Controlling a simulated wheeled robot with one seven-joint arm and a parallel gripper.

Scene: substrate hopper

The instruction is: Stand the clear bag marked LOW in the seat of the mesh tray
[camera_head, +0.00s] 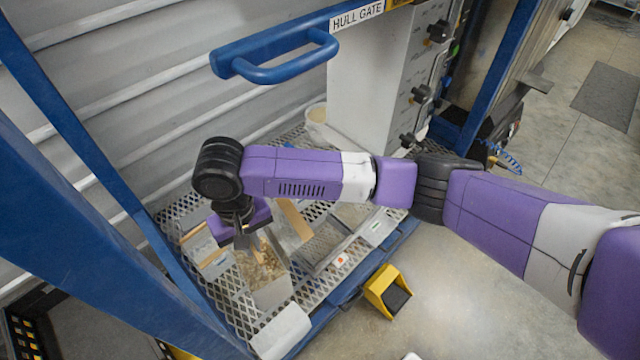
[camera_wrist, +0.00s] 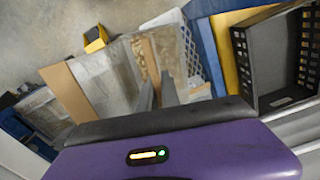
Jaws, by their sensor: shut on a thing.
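My gripper (camera_head: 243,240) points down over the mesh deck at the lower left of the head view. It is shut on a clear bag (camera_head: 264,270) with brown, chip-like contents. The bag hangs below the fingers; I cannot tell whether its bottom touches the mesh. In the wrist view the grey fingers (camera_wrist: 158,96) reach to the bag (camera_wrist: 148,58). No LOW marking is readable. Open metal mesh (camera_head: 318,285) shows around the bag, and in the wrist view mesh (camera_wrist: 190,55) shows beside it. I cannot make out the tray's seat.
Cardboard pieces (camera_head: 294,222) and other clear packs lie close to the bag. A blue handle (camera_head: 275,62) and blue frame post (camera_head: 75,130) stand nearby. A yellow bin (camera_head: 388,291) sits on the floor at right. A black crate (camera_wrist: 287,50) shows in the wrist view.

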